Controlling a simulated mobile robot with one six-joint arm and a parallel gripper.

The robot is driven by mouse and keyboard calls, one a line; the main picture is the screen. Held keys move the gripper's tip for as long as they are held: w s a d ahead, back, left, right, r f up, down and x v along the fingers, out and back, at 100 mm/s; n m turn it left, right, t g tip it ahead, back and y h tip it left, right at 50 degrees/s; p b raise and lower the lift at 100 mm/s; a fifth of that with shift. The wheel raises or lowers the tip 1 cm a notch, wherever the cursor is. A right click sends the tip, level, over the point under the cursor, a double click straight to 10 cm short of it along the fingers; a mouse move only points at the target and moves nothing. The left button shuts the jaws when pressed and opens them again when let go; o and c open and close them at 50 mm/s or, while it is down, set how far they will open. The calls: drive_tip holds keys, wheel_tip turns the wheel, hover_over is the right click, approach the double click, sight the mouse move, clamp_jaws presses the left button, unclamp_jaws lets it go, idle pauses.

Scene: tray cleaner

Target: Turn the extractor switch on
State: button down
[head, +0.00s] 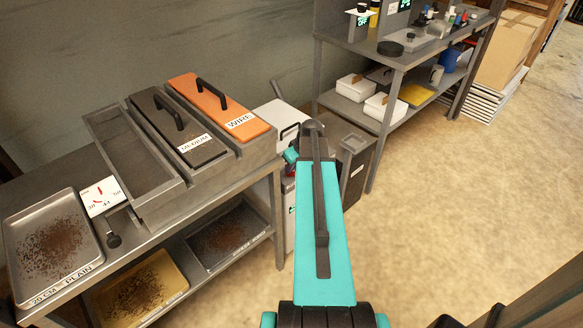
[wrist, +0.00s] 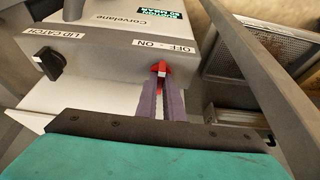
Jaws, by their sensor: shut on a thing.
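The extractor switch (wrist: 161,68) is a small red lever on a pale grey housing (wrist: 108,45) marked Corvelane, in the wrist view. It sits just below the "OFF - ON" label (wrist: 175,46). My gripper (wrist: 160,84) has its two purple fingers shut on the red lever, one on each side. The fingers partly cover the lever, and I cannot tell whether it stands at off or on. In the head view my teal arm hides the switch and the fingers.
A black lid catch knob (wrist: 48,63) is left of the switch. A grey bar (wrist: 265,75) runs close on the right. In the head view, a bench holds an orange-lidded WIRE bin (head: 222,105), a dark-lidded MEDIUM bin (head: 180,130) and a PLAIN tray (head: 20,222). The floor on the right is clear.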

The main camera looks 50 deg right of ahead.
drive_tip(key=c, duration=1.9)
unclamp_jaws()
drive_tip(key=shift+o, duration=0.2)
drive_tip(key=shift+r, duration=0.1)
drive_tip(key=v, duration=1.3)
drive_tip(key=shift+r, duration=0.3)
drive_tip(key=shift+s, duration=0.15)
